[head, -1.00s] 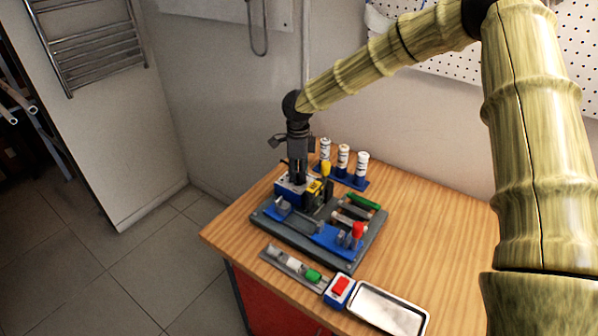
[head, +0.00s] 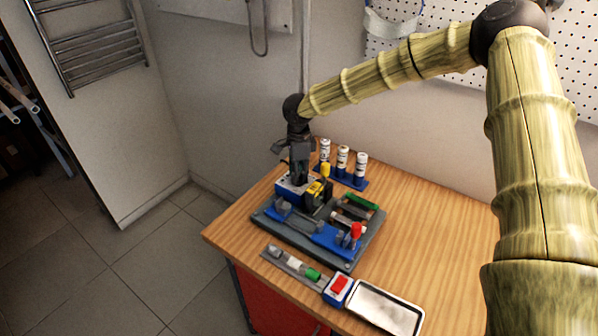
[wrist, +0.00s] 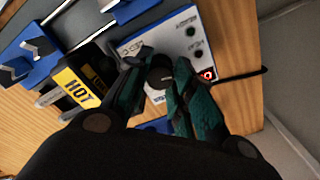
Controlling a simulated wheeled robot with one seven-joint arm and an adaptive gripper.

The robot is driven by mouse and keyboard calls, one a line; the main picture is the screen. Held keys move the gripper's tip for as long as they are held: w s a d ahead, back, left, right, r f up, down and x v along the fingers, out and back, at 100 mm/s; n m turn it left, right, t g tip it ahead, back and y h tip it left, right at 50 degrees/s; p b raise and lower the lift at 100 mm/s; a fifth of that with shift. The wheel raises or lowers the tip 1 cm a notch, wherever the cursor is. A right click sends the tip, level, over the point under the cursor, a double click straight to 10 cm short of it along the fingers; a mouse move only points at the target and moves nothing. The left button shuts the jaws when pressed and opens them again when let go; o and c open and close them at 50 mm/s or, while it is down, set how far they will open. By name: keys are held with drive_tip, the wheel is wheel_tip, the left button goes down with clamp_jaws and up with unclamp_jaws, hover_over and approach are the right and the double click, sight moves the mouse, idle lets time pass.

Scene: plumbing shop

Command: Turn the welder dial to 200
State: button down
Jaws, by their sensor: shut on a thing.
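The welder is a blue box with a white top panel (wrist: 183,32), at the back left of the grey base plate; it also shows in the head view (head: 287,187). Its black round dial (wrist: 160,74) sits between my fingertips in the wrist view. My gripper (wrist: 158,84) is shut on the dial from above, and it also shows in the head view (head: 299,180). The fingers cover part of the panel, so the dial's setting cannot be read.
A yellow and black block marked HOT (wrist: 79,84) stands close beside the welder. Several white bottles (head: 342,160) stand in a blue rack behind. A metal tray (head: 388,308), a red-button box (head: 338,290) and a strip of fittings (head: 293,263) lie in front. The table's right side is clear.

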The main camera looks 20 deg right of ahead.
drive_tip(key=shift+w+r, duration=0.1)
drive_tip(key=c, duration=1.2)
unclamp_jaws()
wheel_tip(320, 180, up, 12)
drive_tip(key=shift+d+f, duration=0.1)
